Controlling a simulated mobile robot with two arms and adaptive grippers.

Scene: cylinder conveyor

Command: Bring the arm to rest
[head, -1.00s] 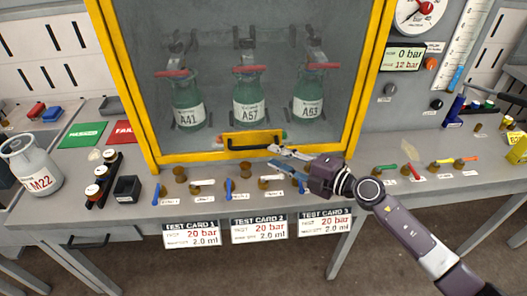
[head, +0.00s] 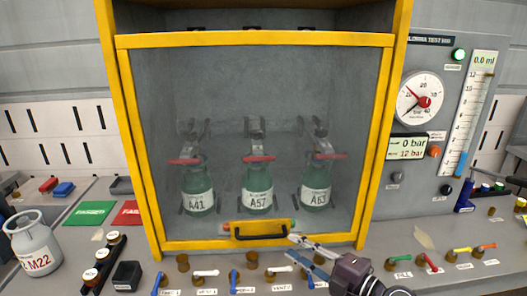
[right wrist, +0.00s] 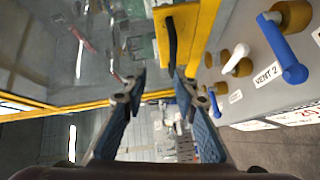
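My right gripper (head: 291,247) is at the lower front of the yellow-framed cabinet, just right of the black door handle (head: 262,235). Its two fingers are apart with nothing between them. In the right wrist view the open fingers (right wrist: 156,84) show with the handle (right wrist: 172,40) ahead of them; I cannot tell whether they touch it. The clear door is down, and green cylinders A41 (head: 197,202), A57 (head: 260,202) and A63 (head: 316,198) stand upright behind it. My left gripper is not in view.
Several valve levers, including a blue one (head: 235,281), line the bench front below the gripper. A grey cylinder M22 (head: 33,245) stands at the left. A gauge panel (head: 420,150) at the right reads 0 bar.

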